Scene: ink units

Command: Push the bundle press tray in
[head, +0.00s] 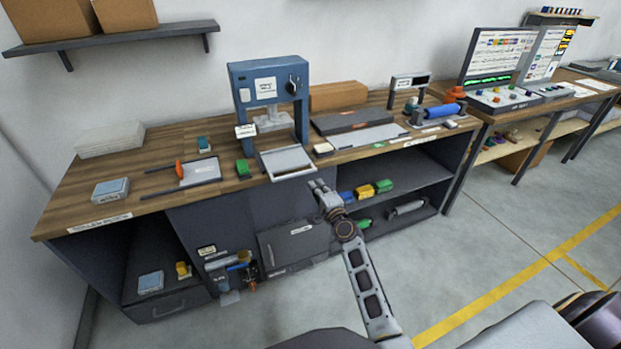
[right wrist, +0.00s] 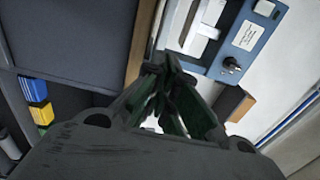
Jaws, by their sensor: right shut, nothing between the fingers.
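The bundle press (head: 268,95) is a blue frame with a dark knob and a white label, standing on the wooden bench. Its grey tray (head: 286,161) sticks out at the front, towards the bench's front edge. My right gripper (head: 317,186) is shut and empty, in front of the bench edge, a little right of and below the tray. In the right wrist view the shut fingers (right wrist: 172,95) point towards the press (right wrist: 245,45), and they hide part of the bench edge. My left gripper is not in view.
A green block (head: 243,169) lies left of the tray and a small pale block (head: 323,148) lies right of it. A dark flat device (head: 352,121) is further right. Under the bench, a shelf holds yellow, blue and green blocks (head: 365,191). The floor in front is clear.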

